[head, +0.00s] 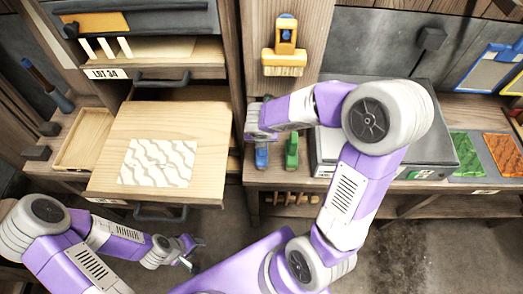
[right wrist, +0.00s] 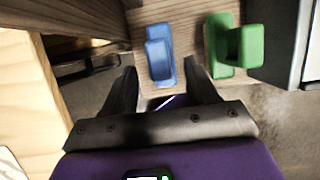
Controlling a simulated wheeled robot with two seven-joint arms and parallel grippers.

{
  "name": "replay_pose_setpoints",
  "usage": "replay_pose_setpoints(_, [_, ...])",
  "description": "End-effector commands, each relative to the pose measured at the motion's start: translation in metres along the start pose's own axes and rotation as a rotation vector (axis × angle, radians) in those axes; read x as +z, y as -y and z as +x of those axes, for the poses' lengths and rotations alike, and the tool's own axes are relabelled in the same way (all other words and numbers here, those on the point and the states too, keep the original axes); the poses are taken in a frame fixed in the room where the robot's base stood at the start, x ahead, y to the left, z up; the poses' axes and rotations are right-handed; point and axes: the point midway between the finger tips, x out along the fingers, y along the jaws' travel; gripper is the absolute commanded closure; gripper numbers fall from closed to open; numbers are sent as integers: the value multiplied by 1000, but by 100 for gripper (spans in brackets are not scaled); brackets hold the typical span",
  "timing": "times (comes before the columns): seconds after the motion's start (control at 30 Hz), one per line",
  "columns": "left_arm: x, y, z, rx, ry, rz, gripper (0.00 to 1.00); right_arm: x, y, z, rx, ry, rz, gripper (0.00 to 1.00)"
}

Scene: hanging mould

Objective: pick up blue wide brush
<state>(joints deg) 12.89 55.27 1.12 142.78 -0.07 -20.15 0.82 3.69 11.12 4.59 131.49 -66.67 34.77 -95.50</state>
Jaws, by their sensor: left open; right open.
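A blue tool (head: 262,158), likely the blue wide brush, lies on the wooden bench beside a green one (head: 292,150). In the right wrist view the blue tool (right wrist: 160,55) shows a flat base and a raised handle; its bristles cannot be made out. My right gripper (right wrist: 160,68) is open and empty, its fingers apart on either side of the blue tool's near end in that picture. Whether they are at its height I cannot tell. In the head view my right arm partly hides the bench there. My left gripper (head: 192,254) is open and empty at the lower left, away from the bench.
The green tool (right wrist: 222,45) stands close to the blue one's right. A yellow-bristled brush (head: 285,62) hangs on the post above. A wooden board (head: 205,120) with a white wavy slab (head: 158,162) is to the left. A grey metal box (head: 440,145) stands right.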

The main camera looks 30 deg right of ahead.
Motion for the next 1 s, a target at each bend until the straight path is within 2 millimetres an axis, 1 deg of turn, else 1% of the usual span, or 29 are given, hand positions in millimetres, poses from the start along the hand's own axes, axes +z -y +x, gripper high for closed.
replay_pose_setpoints(0.2, [-1, 5, 13, 0, -2, 0, 57, 5, 2, 34, -1, -4, 2, 43])
replay_pose_setpoints(0.3, [-2, 6, 18, 0, -2, 0, 57, 5, 2, 46, 1, -3, 2, 43])
replay_pose_setpoints(0.53, [-2, 6, 16, 0, -2, 0, 57, 6, 2, 46, 2, -2, 3, 43])
replay_pose_setpoints(0.57, [-2, 6, 16, 0, -2, 0, 57, 6, 2, 46, 2, -2, 3, 46])
replay_pose_setpoints(0.9, [-2, 6, 16, 0, -2, 0, 57, 6, 2, 46, 2, -2, 3, 98])
replay_pose_setpoints(0.93, [-2, 6, 16, 0, -2, 0, 57, 6, 2, 46, 2, -2, 3, 100])
replay_pose_setpoints(1.0, [-2, 6, 16, 0, -2, 0, 57, 6, 2, 46, 2, -2, 3, 100])
